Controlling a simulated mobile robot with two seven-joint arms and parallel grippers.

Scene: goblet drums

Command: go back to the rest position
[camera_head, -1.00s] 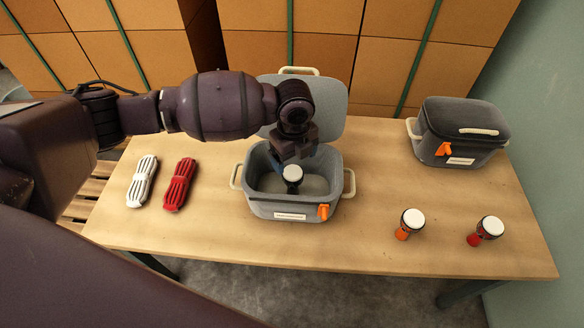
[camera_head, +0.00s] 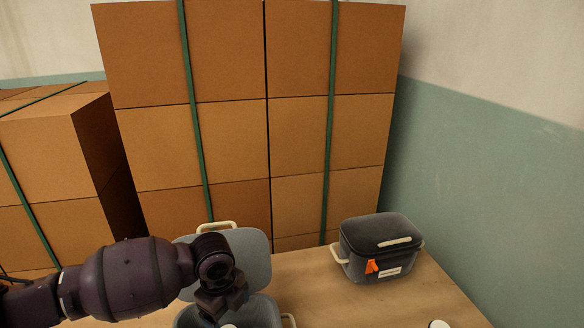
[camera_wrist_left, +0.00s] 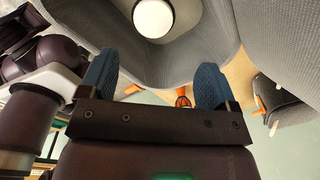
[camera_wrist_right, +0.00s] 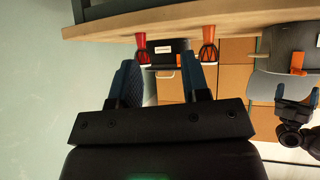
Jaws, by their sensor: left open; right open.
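My left gripper (camera_head: 220,300) is over the open grey case (camera_head: 262,313), whose raised lid (camera_head: 250,255) stands behind it. In the left wrist view its fingers (camera_wrist_left: 157,65) are apart with nothing between them. A drum's white top (camera_wrist_left: 153,18) shows just beyond them, inside the case, apart from the fingers. My right gripper (camera_wrist_right: 160,66) shows only in its own wrist view, open and empty. Past its fingers are a red drum (camera_wrist_right: 159,48) and an orange drum (camera_wrist_right: 208,48) at the table.
A closed dark grey case (camera_head: 380,250) with an orange clasp stands at the table's back right. Stacked cardboard boxes (camera_head: 230,110) rise behind the table (camera_head: 310,285). A green and white wall (camera_head: 470,150) is at the right. A drum top (camera_head: 438,324) shows at the bottom edge.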

